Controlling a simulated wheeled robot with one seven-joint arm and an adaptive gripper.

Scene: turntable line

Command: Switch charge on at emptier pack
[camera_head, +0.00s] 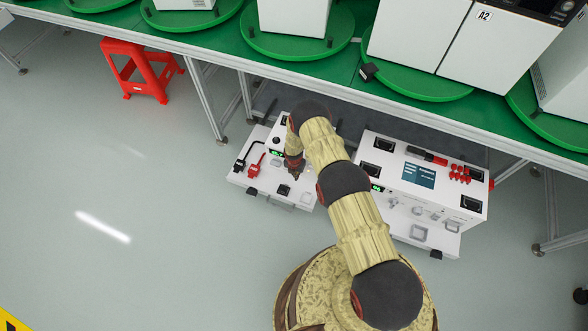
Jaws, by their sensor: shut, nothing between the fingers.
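Two white packs stand side by side below the green-topped line. The left pack (240,178) has a small lit green display (275,154), a black lead and a red lead with plugs, and a dark socket near its front. The right pack (400,150) is larger, with its own lit green display (377,188), a dark blue panel and several red terminals. The display readings are too small to tell which pack is emptier. My gripper (296,177) is shut and empty, pointing down over the left pack's right part. I cannot tell whether it touches. My arm hides part of both packs.
The green table (355,85) overhangs behind the packs and carries green turntables (420,83) with white cabinets. Metal legs (205,105) stand beside the packs. A red stool (140,70) is at the upper left. The grey floor at left is clear.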

